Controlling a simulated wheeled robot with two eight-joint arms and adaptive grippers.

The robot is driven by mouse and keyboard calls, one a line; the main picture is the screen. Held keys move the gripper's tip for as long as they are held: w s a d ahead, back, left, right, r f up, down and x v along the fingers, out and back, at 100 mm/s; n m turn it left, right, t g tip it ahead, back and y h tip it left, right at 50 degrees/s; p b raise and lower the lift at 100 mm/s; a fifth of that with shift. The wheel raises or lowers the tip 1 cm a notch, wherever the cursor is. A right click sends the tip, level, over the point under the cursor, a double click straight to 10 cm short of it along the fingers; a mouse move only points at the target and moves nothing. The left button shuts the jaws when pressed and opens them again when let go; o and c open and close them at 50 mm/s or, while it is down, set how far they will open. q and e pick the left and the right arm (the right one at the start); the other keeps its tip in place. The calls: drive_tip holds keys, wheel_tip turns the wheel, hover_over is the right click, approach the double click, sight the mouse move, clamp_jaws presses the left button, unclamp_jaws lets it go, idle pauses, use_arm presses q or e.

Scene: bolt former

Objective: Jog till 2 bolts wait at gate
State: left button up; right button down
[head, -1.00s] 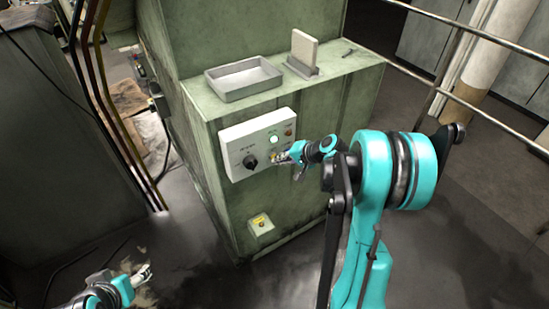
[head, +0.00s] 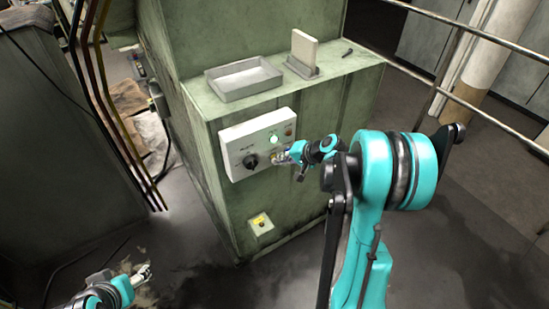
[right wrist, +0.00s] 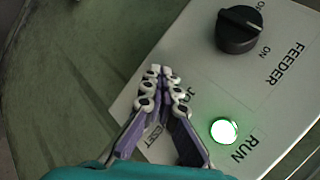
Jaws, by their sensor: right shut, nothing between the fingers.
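The control panel (head: 236,138) is a pale box on the green machine's front. In the right wrist view it carries a black FEEDER knob (right wrist: 238,30), a lit green RUN lamp (right wrist: 224,131), and JOG and RESET labels. My right gripper (right wrist: 160,74) is shut and empty, its fingertips over the panel beside the JOG label; they hide what is beneath, and I cannot tell whether they touch it. It also shows at the panel in the head view (head: 283,156). My left gripper (head: 146,273) is low at the left, away from the machine; its jaws are unclear. I see no bolts or gate.
A grey open tray (head: 245,80) and an upright pale plate in a holder (head: 304,50) stand on the machine's top, with a small dark object (head: 347,53) nearby. A yellow-marked box (head: 261,223) is low on the front. Metal rails run at the right.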

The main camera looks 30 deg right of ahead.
drive_tip(key=shift+s, duration=0.85)
drive_tip(key=shift+s+d, duration=0.15)
drive_tip(key=shift+s, duration=1.1)
drive_tip(key=shift+s+d, duration=0.1)
drive_tip(key=shift+s, duration=1.15)
